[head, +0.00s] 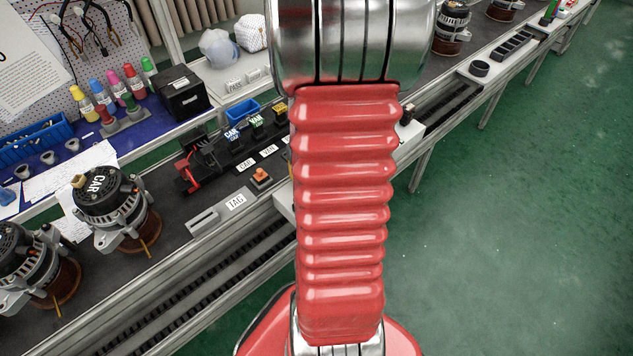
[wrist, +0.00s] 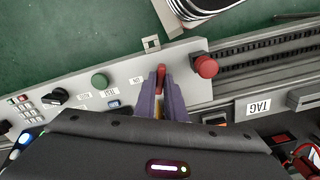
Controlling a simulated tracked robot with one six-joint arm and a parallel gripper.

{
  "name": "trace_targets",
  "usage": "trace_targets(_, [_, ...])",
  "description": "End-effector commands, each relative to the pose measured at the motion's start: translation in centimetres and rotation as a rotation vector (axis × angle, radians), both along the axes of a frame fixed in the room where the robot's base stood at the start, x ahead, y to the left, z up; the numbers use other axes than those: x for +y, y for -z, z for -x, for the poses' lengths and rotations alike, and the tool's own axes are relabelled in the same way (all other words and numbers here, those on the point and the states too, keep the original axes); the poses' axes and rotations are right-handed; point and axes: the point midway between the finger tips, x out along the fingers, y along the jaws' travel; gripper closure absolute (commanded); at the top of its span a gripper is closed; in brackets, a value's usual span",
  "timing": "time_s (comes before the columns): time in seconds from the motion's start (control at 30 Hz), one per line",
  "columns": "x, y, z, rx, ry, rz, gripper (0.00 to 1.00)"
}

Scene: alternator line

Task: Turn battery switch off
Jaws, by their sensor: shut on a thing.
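In the wrist view, a red switch handle (wrist: 161,72) stands on the pale control panel (wrist: 185,60), which I take to be the battery switch. My gripper (wrist: 161,82) is over the panel, its two purple fingers on either side of the handle and shut on it. The base of the handle is hidden by the fingers, so I cannot tell its exact turn. In the head view my red arm hides the gripper and most of the panel.
A red mushroom button (wrist: 206,66) stands close right of the fingers. Alternators (head: 112,205) stand on the conveyor line. Green floor is clear at right.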

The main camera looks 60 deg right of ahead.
Motion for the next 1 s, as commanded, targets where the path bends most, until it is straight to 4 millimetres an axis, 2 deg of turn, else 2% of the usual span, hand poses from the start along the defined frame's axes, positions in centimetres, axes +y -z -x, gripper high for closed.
trace_targets(0.2, [-0.02, -0.04, 0.02, 0.001, -0.193, 0.001, 1.00])
trace_targets(0.5, [-0.02, -0.04, 0.02, 0.001, -0.374, 0.001, 1.00])
trace_targets(1.0, [-0.02, -0.04, 0.00, 0.001, -0.432, 0.001, 1.00])
